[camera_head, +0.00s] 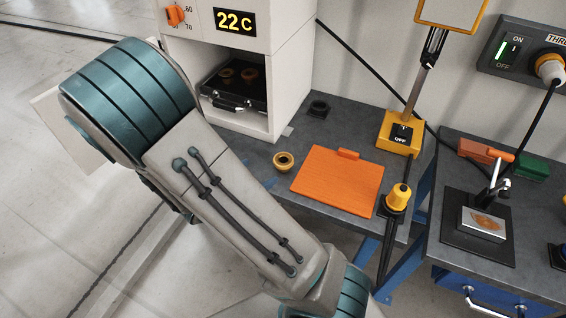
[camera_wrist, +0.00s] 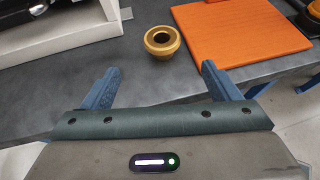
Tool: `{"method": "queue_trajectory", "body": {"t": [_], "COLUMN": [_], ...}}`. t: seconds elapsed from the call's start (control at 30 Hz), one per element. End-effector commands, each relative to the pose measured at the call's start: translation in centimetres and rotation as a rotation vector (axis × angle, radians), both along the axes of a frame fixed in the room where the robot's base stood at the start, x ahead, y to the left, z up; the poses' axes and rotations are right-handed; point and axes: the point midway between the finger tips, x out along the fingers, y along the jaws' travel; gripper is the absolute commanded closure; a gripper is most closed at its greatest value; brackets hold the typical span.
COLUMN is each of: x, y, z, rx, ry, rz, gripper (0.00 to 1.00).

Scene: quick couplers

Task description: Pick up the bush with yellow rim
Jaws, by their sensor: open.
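The bush with yellow rim (camera_head: 284,161) stands alone on the grey bench, left of the orange board. It also shows in the wrist view (camera_wrist: 162,41) as a gold-yellow ring with a dark hole, near the upper middle. My gripper (camera_wrist: 157,78) is open and empty, its two blue fingers apart. The bush lies ahead of the fingertips, between their lines, and is not touched. In the head view my arm crosses the picture and the gripper itself is hidden.
An orange board (camera_head: 336,181) lies right of the bush. A white oven (camera_head: 236,75) holds a black tray with more rings at the left. A yellow lamp base (camera_head: 401,133) and a yellow-topped knob (camera_head: 398,197) stand at the right. The bench around the bush is clear.

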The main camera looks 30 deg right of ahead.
Motion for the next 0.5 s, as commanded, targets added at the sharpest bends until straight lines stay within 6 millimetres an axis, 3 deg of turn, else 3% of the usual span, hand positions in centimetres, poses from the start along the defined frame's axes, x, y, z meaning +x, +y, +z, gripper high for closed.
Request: {"method": "queue_trajectory", "body": {"t": [0.3,0.5], "x": [2.3,3.2], "y": [-4.8,-6.5], "z": [-2.6,-3.5], "rx": [-0.005,-0.003], "ry": [0.006,0.003], "rz": [0.000,0.003], "gripper": [0.17,0.17]}}
